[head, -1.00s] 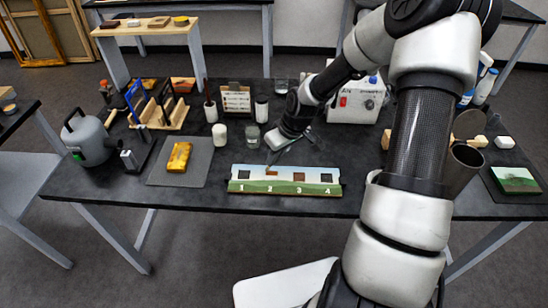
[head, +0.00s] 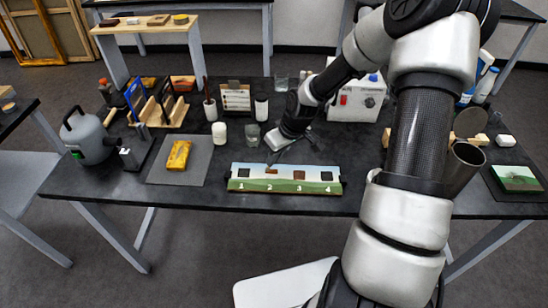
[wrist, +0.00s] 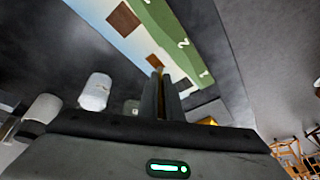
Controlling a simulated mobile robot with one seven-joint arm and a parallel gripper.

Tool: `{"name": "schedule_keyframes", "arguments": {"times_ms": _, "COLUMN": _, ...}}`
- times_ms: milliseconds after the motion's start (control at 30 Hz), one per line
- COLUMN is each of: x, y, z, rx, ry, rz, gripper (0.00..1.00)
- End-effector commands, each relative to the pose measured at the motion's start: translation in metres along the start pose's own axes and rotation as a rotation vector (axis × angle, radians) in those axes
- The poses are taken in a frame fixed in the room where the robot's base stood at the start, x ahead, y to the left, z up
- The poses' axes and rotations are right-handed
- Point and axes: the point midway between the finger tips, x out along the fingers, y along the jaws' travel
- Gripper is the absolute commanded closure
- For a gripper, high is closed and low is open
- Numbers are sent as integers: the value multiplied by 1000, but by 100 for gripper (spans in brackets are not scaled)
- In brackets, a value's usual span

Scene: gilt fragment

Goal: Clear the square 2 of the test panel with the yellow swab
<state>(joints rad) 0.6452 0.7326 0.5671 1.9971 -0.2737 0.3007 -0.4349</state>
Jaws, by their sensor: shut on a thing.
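The test panel (head: 285,187) lies on the dark table, with a painted strip and dark squares above the numbers 1 to 4. Square 2 (head: 271,171) shows as a small brown patch, partly hidden by my gripper's end. My gripper (head: 273,158) reaches down behind the panel at square 2. In the wrist view my gripper (wrist: 163,85) is shut on the thin swab, whose yellowish tip (wrist: 158,70) shows just beyond the fingers, close to brown square 2 (wrist: 154,61). I cannot tell whether the tip touches the panel.
A white jar (head: 219,133) and a glass jar (head: 252,134) stand left of my gripper. A grey mat (head: 196,178) with a yellow block (head: 179,155) lies left of the panel. A metal cup (head: 463,165) stands to the right. The table in front of the panel is clear.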

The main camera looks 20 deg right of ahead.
Motion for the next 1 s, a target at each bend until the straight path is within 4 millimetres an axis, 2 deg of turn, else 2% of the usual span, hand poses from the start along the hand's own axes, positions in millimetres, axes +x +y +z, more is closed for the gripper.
{"name": "schedule_keyframes", "arguments": {"times_ms": 233, "x": -1, "y": 2, "z": 2, "rx": 1, "ry": -1, "rz": 0, "gripper": 100}}
{"name": "schedule_keyframes", "arguments": {"times_ms": 667, "x": -7, "y": 18, "z": 18, "rx": 2, "ry": -2, "rz": -1, "gripper": 100}}
{"name": "schedule_keyframes", "arguments": {"times_ms": 1000, "x": -2, "y": 10, "z": 11, "rx": -2, "ry": -2, "rz": -2, "gripper": 100}}
